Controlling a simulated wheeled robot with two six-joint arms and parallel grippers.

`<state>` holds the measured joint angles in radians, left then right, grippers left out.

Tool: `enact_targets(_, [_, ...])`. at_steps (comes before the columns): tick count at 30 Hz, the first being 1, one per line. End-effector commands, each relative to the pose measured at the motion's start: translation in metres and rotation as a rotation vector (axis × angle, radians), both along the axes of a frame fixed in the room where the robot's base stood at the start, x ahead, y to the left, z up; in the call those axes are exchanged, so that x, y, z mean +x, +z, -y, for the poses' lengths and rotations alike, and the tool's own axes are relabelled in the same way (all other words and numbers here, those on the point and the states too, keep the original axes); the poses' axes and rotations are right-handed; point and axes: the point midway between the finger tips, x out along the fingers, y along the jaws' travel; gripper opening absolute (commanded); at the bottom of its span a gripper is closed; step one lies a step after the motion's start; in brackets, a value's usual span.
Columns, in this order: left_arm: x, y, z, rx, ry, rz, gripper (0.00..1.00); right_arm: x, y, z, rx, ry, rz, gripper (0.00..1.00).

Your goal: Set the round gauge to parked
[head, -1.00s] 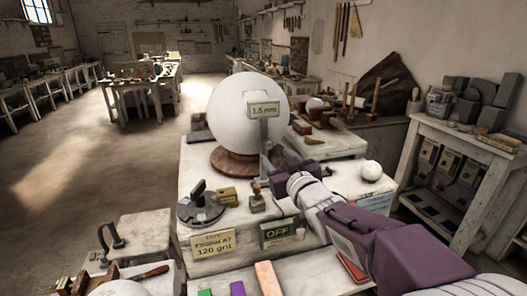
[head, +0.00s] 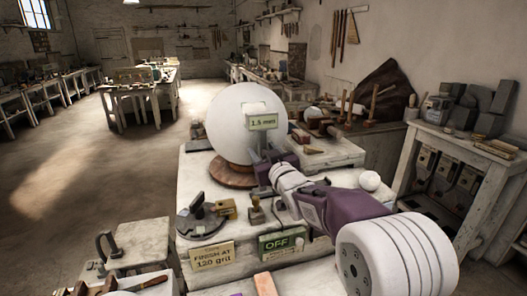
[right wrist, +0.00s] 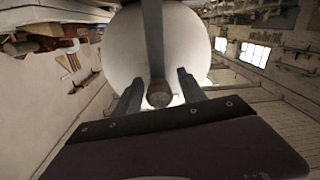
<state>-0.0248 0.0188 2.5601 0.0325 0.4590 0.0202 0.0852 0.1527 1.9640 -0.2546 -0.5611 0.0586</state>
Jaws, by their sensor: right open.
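A large white plaster sphere (head: 236,122) rests on a round brown wooden base (head: 232,172). A grey upright bar stands in front of it, with a green-framed label (head: 261,121) reading "1.5 mm". My right gripper (head: 268,158) is at the lower part of this bar, partly hidden by its own wrist. In the right wrist view its open fingers (right wrist: 157,85) stand on either side of a small brown round knob (right wrist: 158,95) at the end of the grey bar (right wrist: 153,40), with gaps on both sides. I cannot tell whether this is the round gauge. My left gripper is not in view.
A dark round device (head: 199,222) with an upright handle, a small brown stamp-like piece (head: 256,213), a "FINISH AT 120 grit" sign (head: 212,256) and a green "OFF" sign (head: 281,243) stand nearer. A small white ball (head: 369,180) lies right of my arm.

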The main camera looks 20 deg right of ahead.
Motion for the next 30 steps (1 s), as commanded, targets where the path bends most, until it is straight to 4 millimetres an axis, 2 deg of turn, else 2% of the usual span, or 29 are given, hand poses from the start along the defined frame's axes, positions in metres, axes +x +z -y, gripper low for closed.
enact_targets(1, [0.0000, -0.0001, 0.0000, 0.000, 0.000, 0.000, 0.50, -0.0001, -0.0003, 0.0001, 0.000, 0.000, 0.000, 0.43])
enact_targets(3, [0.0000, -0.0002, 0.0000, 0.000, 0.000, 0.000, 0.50, -0.0002, -0.0003, 0.0001, 0.000, 0.000, -0.001, 0.23])
enact_targets(6, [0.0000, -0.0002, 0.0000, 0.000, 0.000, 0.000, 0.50, -0.0002, -0.0003, 0.0001, 0.000, 0.000, -0.001, 0.00])
enact_targets(30, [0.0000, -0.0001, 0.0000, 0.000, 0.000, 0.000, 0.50, -0.0004, -0.0007, -0.0006, -0.002, 0.002, -0.002, 0.00])
